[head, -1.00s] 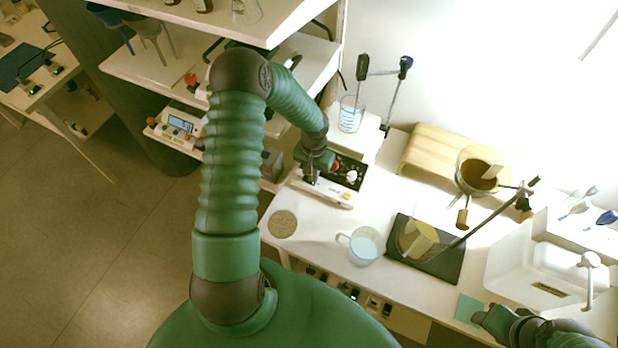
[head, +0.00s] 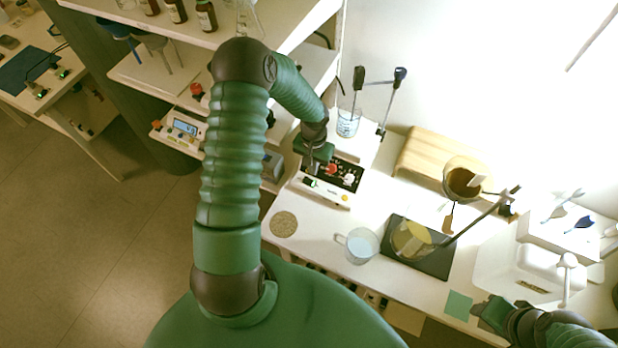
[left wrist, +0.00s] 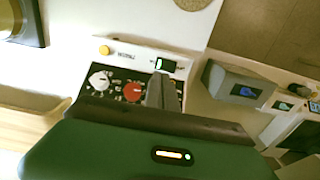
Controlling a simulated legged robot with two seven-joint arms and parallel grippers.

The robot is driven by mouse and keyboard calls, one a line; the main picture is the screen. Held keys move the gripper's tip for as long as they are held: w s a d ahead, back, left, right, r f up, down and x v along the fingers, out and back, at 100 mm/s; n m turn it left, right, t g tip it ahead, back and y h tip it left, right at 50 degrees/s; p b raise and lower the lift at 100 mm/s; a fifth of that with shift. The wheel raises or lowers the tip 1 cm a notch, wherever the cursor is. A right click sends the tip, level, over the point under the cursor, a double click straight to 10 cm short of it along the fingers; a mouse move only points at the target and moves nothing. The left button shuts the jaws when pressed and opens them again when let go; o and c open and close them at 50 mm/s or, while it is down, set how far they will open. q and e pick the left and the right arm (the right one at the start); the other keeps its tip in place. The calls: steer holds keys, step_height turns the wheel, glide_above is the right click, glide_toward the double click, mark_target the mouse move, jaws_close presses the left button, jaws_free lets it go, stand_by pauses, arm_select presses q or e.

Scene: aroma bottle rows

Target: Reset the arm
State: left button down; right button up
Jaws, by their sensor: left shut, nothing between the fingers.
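My left arm rises in front of the head view and bends down to the right. My left gripper (head: 312,168) is just above a white stirrer device with a dark panel and knobs (head: 335,181). In the left wrist view the closed fingers (left wrist: 161,90) point over this device's front panel (left wrist: 130,70), with a red knob and a white knob beside them. Nothing is between the fingers; I cannot tell whether they touch the device. My right gripper (head: 482,312) is at the lower right, near a green square on the bench; its jaws are unclear.
A glass beaker (head: 348,122) stands on the device. A round mat (head: 284,224), a clear jug (head: 362,246) and a black plate (head: 434,262) holding a yellowish vessel lie along the bench. A shelf with brown bottles (head: 206,15) is behind my left arm. A wooden box (head: 422,158) stands at the back.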

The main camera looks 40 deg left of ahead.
arm_select(q)
steer(key=s+d+r+m+t, duration=0.1)
steer(key=s+d+r, duration=0.3)
steer(key=d+r, duration=0.4)
steer(key=s+d+r+m+t, duration=0.1)
steer(key=s+d+r+m, duration=0.1)
steer(key=s+d+r, duration=0.3)
steer(key=d+r, duration=0.3)
steer(key=d, duration=0.2)
steer(key=shift+r+m+t, duration=0.3)
arm_select(e)
steer(key=shift+d+f, duration=0.1)
steer(key=shift+d, duration=0.15)
